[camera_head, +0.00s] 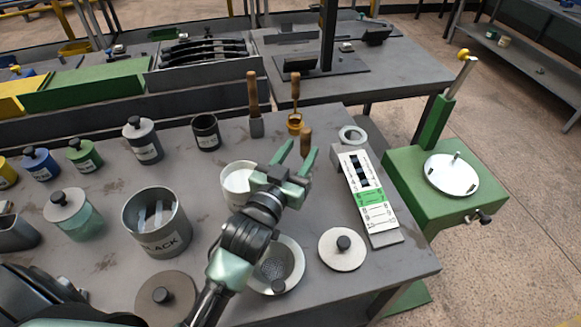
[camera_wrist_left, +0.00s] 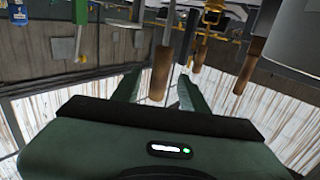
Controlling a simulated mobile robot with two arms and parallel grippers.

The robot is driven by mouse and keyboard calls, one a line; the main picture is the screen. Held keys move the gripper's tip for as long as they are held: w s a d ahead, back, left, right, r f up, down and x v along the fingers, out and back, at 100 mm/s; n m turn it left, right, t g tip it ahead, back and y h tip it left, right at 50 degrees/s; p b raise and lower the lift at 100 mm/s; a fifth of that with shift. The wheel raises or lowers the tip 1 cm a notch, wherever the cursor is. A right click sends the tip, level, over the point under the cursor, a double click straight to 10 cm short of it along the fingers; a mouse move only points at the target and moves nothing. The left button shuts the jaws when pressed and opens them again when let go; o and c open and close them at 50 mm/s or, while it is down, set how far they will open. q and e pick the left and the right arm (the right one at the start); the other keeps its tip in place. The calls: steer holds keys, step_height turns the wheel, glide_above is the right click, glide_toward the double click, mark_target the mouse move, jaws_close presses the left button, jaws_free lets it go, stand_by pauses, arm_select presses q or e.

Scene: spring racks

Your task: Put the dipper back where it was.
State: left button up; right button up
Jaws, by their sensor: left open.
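My left gripper (camera_head: 295,148) is open above the right part of the grey workbench (camera_head: 105,262). A wooden handle (camera_head: 306,140) rises by its fingertips; its lower part is hidden in the head view. The left wrist view shows this handle (camera_wrist_left: 160,72) between the open fingers, on a thin metal shaft. It may be the dipper's, but I cannot see its end clearly. Behind it stands an amber cup-ended tool with a wooden handle (camera_head: 295,92), and left of that a grey-bladed tool (camera_head: 255,115). My right gripper is not in view.
A white pot (camera_head: 233,183) and a white bowl (camera_head: 292,255) are close to my left arm. A round lid (camera_head: 343,248) and a labelled gauge board (camera_head: 370,197) lie right. Left are a BLACK pot (camera_head: 157,235) and several lidded jars. A green stand (camera_head: 445,190) is beyond the edge.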

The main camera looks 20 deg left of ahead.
arm_select(q)
steer(key=shift+s+a+b, duration=0.2)
steer(key=shift+s+b, duration=0.1)
steer(key=shift+s, duration=2.35)
